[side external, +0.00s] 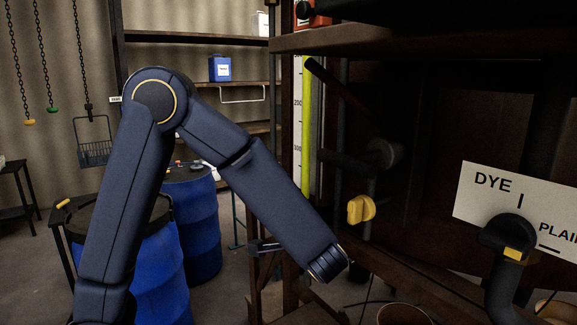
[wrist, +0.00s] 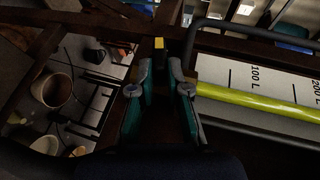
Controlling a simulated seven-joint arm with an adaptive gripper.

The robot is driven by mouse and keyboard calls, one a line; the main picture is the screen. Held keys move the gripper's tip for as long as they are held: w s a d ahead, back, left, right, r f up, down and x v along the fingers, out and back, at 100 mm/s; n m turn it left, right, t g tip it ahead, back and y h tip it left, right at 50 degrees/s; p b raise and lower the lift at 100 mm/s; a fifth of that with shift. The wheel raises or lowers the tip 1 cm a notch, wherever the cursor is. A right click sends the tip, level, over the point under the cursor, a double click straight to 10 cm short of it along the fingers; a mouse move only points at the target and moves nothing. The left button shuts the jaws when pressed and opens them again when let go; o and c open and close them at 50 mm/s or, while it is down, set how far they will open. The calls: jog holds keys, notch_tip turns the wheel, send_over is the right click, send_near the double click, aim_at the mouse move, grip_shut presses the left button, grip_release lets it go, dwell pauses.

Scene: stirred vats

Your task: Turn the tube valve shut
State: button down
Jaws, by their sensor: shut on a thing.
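The sight tube (side external: 307,130) shows yellow-green liquid beside a litre scale in the side view. Its lower end is hidden behind my arm. In the wrist view the tube (wrist: 255,103) lies to the right, its lower end beside my right finger. My gripper (wrist: 160,68) is closed around the tube valve's dark lever, whose yellow tip (wrist: 158,43) shows just beyond the fingertips. The grasped part is dark and mostly hidden between the fingers. In the side view my gripper is not clearly visible behind the arm.
A yellow knob (side external: 361,209) sits on a pipe right of my arm. A sign (side external: 520,207) reading DYE and PLAIN has a black selector (side external: 510,238). Blue drums (side external: 190,225) stand behind my arm. A bucket (wrist: 52,90) is at left in the wrist view.

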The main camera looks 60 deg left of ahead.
jog(key=shift+s+a+f, duration=0.1)
jog(key=shift+f, duration=0.05)
dwell(0.4)
jog(key=c, duration=1.1)
grip_release()
jog(key=shift+c, duration=0.2)
jog(key=v, duration=1.2)
jog(key=shift+f, duration=0.1)
